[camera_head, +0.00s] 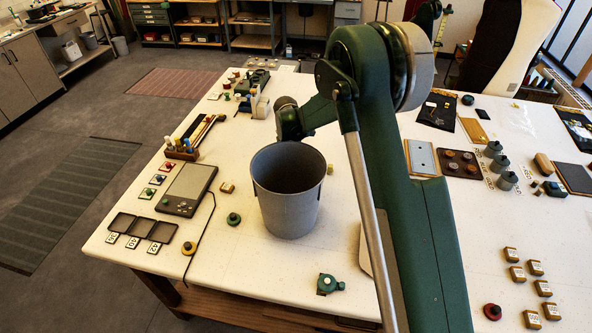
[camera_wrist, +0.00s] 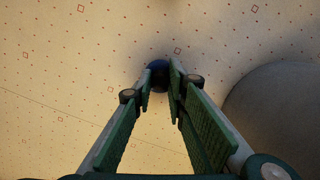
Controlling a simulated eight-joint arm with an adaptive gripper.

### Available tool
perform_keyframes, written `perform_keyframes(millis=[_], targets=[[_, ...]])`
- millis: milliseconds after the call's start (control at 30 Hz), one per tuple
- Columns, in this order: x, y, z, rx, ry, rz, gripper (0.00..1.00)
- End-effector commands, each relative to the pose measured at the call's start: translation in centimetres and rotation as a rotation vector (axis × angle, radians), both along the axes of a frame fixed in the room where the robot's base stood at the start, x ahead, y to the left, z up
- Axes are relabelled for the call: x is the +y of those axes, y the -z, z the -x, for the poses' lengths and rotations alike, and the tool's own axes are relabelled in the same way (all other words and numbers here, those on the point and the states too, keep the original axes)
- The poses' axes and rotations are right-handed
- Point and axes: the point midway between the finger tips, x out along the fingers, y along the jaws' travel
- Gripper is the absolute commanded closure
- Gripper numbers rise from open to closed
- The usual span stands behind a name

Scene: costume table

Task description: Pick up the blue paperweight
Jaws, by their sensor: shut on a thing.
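In the wrist view my gripper (camera_wrist: 162,82) has its two green fingers close together, with the dark blue, rounded paperweight (camera_wrist: 158,70) between their tips. The paperweight is mostly hidden by the fingers, and I cannot tell whether it touches the speckled cream tabletop (camera_wrist: 60,60) below. In the head view the arm reaches down behind the grey bin, so the fingers and the paperweight are hidden there.
The tall grey bin (camera_head: 288,205) stands close by; its rounded side (camera_wrist: 285,115) fills the right of the wrist view. A flat grey device (camera_head: 187,190) and a small green knobbed piece (camera_head: 233,219) lie left of the bin. Small wooden blocks (camera_head: 534,267) lie at right.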

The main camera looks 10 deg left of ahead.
Motion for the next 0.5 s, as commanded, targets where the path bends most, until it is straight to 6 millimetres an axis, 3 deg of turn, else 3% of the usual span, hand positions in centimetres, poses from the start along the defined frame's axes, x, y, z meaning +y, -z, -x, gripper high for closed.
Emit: perform_keyframes(millis=[267,500], targets=[[0.0,-2.3,0.0,0.000,0.000,0.000,1.00],[0.0,-5.8,0.0,0.001,0.000,0.000,1.00]])
